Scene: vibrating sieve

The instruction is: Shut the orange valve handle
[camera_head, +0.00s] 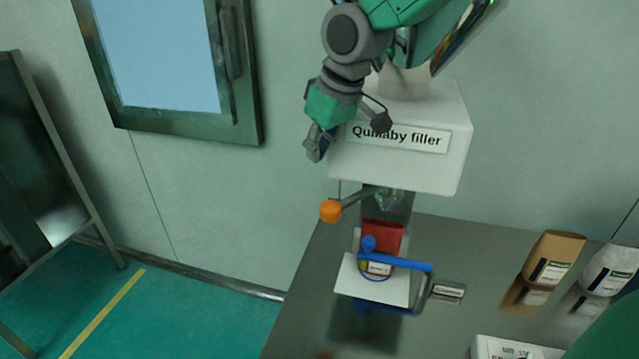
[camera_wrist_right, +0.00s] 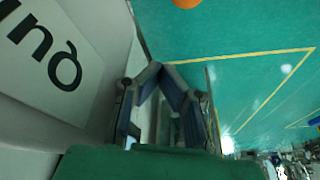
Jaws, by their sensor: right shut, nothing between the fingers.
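The orange valve handle (camera_head: 330,210) is a round orange knob on the end of a grey lever, which runs to the outlet below the white filler box (camera_head: 458,130). The lever points out to the left. In the right wrist view the orange knob (camera_wrist_right: 186,3) shows only partly, at the top edge. My right gripper (camera_head: 316,150) is shut and empty, at the left side of the filler box, above the knob and apart from it. Its fingers (camera_wrist_right: 163,72) come together in the wrist view. My left gripper is not in view.
A metal table (camera_head: 460,235) stands below the filler.

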